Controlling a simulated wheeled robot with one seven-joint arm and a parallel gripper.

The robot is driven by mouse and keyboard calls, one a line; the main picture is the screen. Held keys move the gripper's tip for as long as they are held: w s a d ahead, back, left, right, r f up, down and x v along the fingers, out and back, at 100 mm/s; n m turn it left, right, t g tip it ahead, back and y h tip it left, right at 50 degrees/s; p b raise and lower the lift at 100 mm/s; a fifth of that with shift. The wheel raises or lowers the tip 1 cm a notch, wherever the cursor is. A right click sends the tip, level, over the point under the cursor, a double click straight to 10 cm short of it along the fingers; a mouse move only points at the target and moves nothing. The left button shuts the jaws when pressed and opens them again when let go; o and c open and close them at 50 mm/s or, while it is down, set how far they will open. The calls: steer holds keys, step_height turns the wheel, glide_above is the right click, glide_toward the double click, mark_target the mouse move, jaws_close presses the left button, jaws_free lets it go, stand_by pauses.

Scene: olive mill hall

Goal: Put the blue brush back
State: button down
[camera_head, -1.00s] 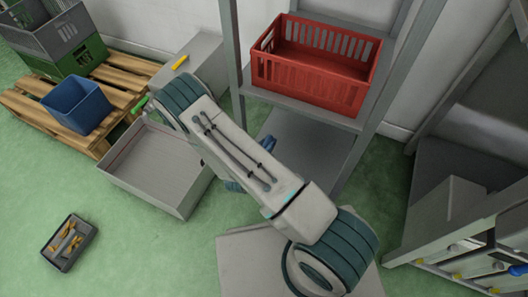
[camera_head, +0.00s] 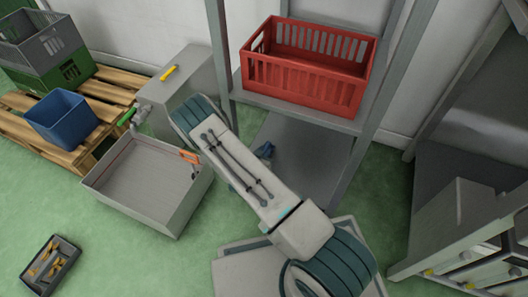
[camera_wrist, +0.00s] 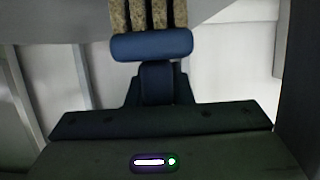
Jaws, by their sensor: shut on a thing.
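The blue brush (camera_wrist: 152,46) shows in the wrist view as a blue block with several tan, speckled bristle tufts pointing to the top of the picture. My gripper (camera_wrist: 158,84) is shut on the brush, just below the block; the dark gripper body fills the lower part of that view. In the head view my arm hides most of the gripper and brush. A small dark blue patch (camera_head: 264,150) shows beside my arm, in front of the shelf rack; I cannot tell whether it is the brush. The place the brush belongs is not clear from these views.
A red crate (camera_head: 310,85) stands on the shelf rack (camera_head: 367,130). A grey basin (camera_head: 140,208) sits left of my arm, an orange item (camera_head: 188,157) at its rim. A blue bin (camera_head: 62,118) stands on a pallet (camera_head: 92,92). A black tool tray (camera_head: 50,268) lies on the floor.

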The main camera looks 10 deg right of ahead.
steer(key=shift+f, duration=0.1)
steer(key=c, duration=1.3)
jaws_free()
steer(key=shift+f, duration=0.1)
steer(key=p+v, duration=0.2)
steer(key=v, duration=0.2)
steer(key=p+v, duration=0.2)
steer(key=v, duration=0.3)
steer(key=p+v, duration=0.2)
steer(key=v, duration=0.2)
steer(key=shift+s+a+f, duration=0.2)
steer(key=shift+s+a, duration=0.15)
steer(key=shift+s, duration=0.05)
